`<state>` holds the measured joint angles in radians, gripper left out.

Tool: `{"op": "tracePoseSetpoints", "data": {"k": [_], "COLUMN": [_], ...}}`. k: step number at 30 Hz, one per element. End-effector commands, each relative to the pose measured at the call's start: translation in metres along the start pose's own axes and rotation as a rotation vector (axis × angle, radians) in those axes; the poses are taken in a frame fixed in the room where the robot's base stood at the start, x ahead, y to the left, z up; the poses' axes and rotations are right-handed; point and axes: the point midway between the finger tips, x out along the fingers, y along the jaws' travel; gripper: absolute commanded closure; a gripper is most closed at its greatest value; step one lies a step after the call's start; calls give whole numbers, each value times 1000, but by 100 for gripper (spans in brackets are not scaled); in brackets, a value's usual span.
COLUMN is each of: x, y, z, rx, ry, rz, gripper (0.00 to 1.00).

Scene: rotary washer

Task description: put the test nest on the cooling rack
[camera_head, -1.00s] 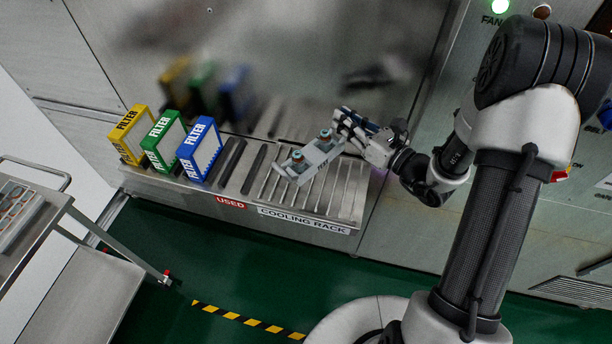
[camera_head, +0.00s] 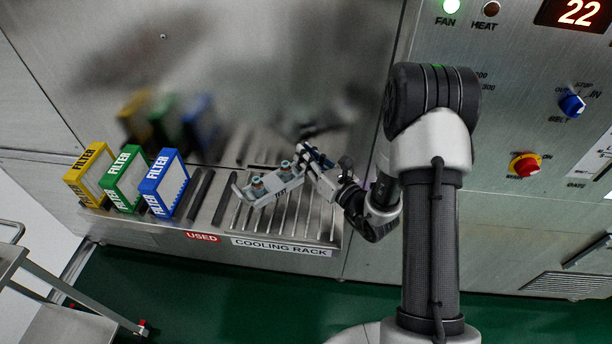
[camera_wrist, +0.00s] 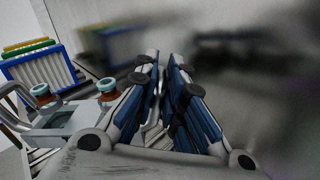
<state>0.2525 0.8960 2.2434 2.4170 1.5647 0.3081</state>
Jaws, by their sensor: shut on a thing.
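The test nest (camera_head: 268,187) is a pale grey tray-like piece with two round copper-and-teal parts on top. In the head view it is over the left and middle slats of the cooling rack (camera_head: 318,226), tilted with its right end higher in the picture. I cannot tell whether it touches the slats. My gripper (camera_head: 306,160) is shut on its right end. In the wrist view the nest (camera_wrist: 65,122) shows at lower left, beside the blue-padded fingers of my gripper (camera_wrist: 165,78); the place of grip is hidden there.
Yellow (camera_head: 88,172), green (camera_head: 126,180) and blue (camera_head: 165,184) filters stand left of the rack, above the USED label (camera_head: 202,237). A steel wall (camera_head: 300,60) rises behind. A control panel (camera_head: 520,90) is at right, a trolley (camera_head: 70,300) at lower left. The rack's right slats are bare.

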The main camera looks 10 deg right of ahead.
Motion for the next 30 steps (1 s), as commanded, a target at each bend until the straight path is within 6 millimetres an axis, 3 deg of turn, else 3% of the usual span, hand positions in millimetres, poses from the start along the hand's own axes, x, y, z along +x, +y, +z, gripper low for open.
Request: {"op": "tracePoseSetpoints", "data": {"k": [7, 15, 24, 25, 30], "x": [0, 0, 0, 0, 0], "y": [-6, -17, -17, -17, -17], "z": [-18, -54, -54, -54, -53], "rx": [0, 0, -1, -1, -1], "ry": [-3, -2, -3, -1, -2], "rz": [1, 1, 1, 1, 1], "gripper": [100, 100, 100, 88, 77]}}
